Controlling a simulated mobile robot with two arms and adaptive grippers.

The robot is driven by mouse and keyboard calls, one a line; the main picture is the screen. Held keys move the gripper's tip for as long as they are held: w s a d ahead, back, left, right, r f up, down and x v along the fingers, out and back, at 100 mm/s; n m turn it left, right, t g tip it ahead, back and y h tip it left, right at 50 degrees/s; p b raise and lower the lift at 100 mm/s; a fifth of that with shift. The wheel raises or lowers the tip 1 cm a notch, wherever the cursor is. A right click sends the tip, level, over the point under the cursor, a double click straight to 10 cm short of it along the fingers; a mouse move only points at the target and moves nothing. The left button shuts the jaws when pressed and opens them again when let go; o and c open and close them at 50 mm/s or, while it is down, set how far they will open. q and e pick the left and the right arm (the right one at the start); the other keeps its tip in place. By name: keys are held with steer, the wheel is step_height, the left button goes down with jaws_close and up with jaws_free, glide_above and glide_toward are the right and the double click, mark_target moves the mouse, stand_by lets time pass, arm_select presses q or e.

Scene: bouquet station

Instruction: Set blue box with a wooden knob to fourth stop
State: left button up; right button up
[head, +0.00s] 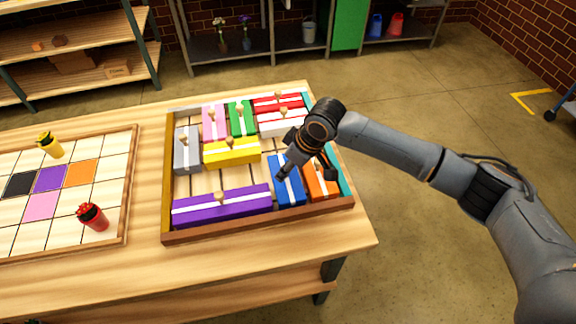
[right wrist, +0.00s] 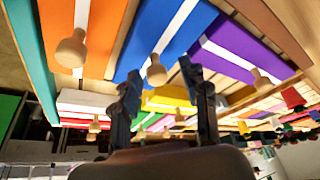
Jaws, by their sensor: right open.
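The blue box (head: 287,182) has a white stripe and stands in the lower right part of the wooden tray, between the purple box and the orange box. Its wooden knob (right wrist: 156,70) shows in the right wrist view, where the blue box (right wrist: 150,38) runs across the top. My right gripper (head: 307,174) is open above the blue box, its fingers spread to both sides. In the right wrist view the knob appears between the two fingertips (right wrist: 162,76); contact cannot be told. In the head view the gripper hides the knob. My left gripper is not in view.
The orange box (head: 320,181) is close on the right of the blue box, and the purple box (head: 222,206) is on the left. The yellow box (head: 232,151) and white box (head: 280,123) lie further back. Bare tray floor (head: 206,184) shows left of centre.

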steer(key=v, duration=1.2)
steer(key=shift+f, duration=0.1)
